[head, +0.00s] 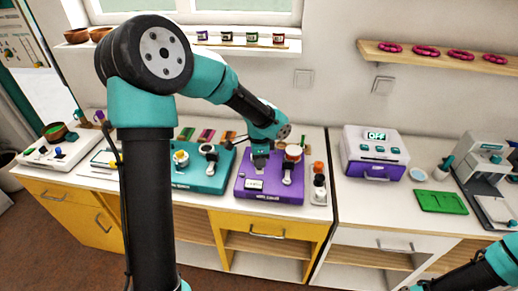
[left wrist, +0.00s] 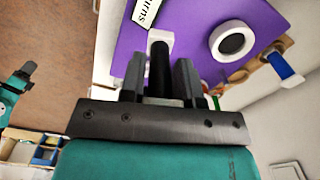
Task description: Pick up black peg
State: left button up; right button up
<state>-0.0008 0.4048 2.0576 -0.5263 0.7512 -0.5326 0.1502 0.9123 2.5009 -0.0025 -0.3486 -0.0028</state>
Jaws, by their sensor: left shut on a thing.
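The black peg (left wrist: 160,68) stands between the fingers of my left gripper (left wrist: 160,82) in the left wrist view. The gripper is shut on it. A white block (left wrist: 160,36) shows around or behind the peg's far end; I cannot tell whether the peg still sits in it. In the head view my left gripper (head: 260,163) is low over the purple board (head: 270,195) on the white counter. The peg is hidden there by the gripper. My right arm shows at the bottom right corner of the head view, but its gripper is out of the frame.
A white ring with a dark centre (left wrist: 231,40) stands on the purple board beside the peg. A teal board (head: 203,184) is just left of it. A small rack with round pieces (head: 319,185) is at its right. A purple-fronted box (head: 374,154) stands farther right.

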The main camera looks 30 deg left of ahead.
pick_arm(q)
jog(key=shift+s+d+r, duration=0.1)
jog(key=shift+s+d, duration=0.45)
jog(key=shift+s, duration=0.3)
jog(key=shift+s+d+r, duration=0.1)
jog(key=shift+s+d, duration=0.4)
jog(key=shift+s, duration=0.35)
